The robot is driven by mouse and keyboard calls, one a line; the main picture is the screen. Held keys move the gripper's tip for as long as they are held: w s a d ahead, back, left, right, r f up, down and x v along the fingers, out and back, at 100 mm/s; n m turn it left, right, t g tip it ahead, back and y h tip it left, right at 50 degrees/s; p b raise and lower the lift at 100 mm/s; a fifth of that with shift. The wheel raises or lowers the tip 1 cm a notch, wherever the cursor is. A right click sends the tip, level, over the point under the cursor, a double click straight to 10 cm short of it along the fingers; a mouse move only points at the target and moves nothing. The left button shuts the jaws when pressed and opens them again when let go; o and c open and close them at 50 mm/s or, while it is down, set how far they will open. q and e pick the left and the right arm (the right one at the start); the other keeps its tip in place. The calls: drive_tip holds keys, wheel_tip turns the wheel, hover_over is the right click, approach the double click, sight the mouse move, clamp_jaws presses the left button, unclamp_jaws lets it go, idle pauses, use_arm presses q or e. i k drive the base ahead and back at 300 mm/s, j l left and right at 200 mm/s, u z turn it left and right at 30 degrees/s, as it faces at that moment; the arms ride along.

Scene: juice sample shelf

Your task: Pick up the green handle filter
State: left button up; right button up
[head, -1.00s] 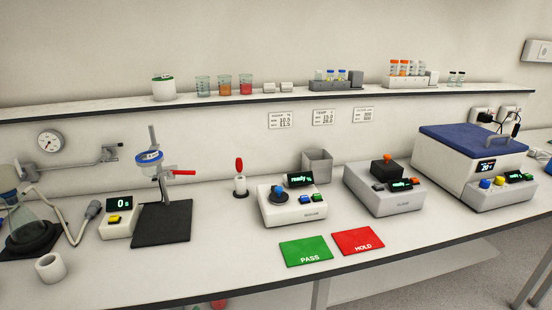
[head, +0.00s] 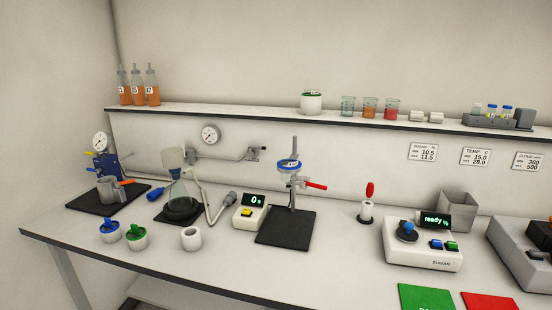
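The green handle filter (head: 136,237) stands on the bench near its front edge, at the lower left of the head view. It is a short ribbed pale cup with a green handle on top. A similar filter with a blue handle (head: 110,232) stands just to its left. Neither of my grippers shows in the head view, and nothing touches the green handle filter.
A white ring-shaped holder (head: 191,238) stands right of the filters. Behind are a flask on a black base (head: 181,211), a blue device on a black mat (head: 107,182) and a blue-handled tool (head: 155,193). Bare bench lies in front of the timer (head: 249,214).

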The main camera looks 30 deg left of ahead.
sight(137, 237)
drive_tip(key=u, duration=1.05)
